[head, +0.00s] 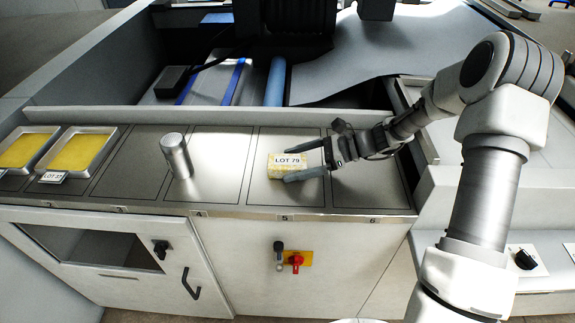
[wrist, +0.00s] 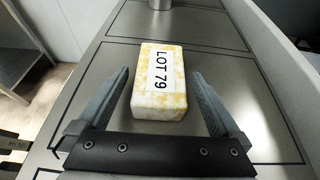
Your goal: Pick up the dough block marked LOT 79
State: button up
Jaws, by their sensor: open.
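The dough block marked LOT 79 (head: 289,165) is a pale yellow and white mottled brick with a white label on top. It lies on the counter in the section numbered 5. In the wrist view the block (wrist: 159,97) lies between the two fingers, its label readable along its length. My gripper (head: 303,163) is open, reaching in from the right with one finger on each side of the block. In the wrist view my gripper (wrist: 160,88) shows gaps between both fingers and the block's sides.
A metal cylinder (head: 176,156) stands upright on the counter left of the block. Two trays with yellow contents, one (head: 78,152) by a LOT 37 label, sit further left. A raised ledge (head: 180,115) runs behind the counter.

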jog(key=shift+x, duration=1)
grip_shut()
jog(key=shift+r, duration=0.1)
